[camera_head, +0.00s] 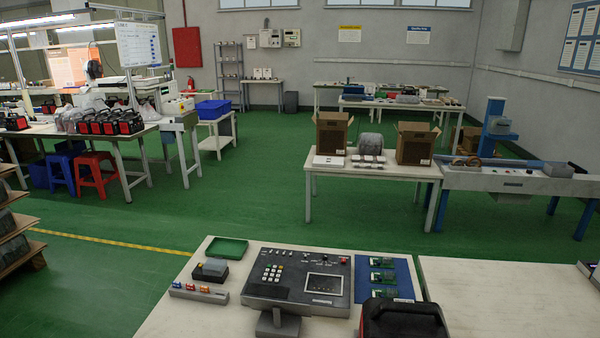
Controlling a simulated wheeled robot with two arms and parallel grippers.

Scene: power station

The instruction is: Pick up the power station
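A black power station (403,322) with a carry handle on top and a bit of red on its side stands on the near white table (205,320). The bottom edge of the picture cuts it off, so its lower part is hidden. Several similar black and red units (110,123) stand in a row on a table at the left, farther off. Neither of my grippers is in view.
A grey control panel (298,280) with keypad and screen sits left of the power station. Behind the station, a blue mat (402,270) holds green circuit boards. A green tray (226,248) lies at the back left. Another white table (500,290) at the right is mostly bare.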

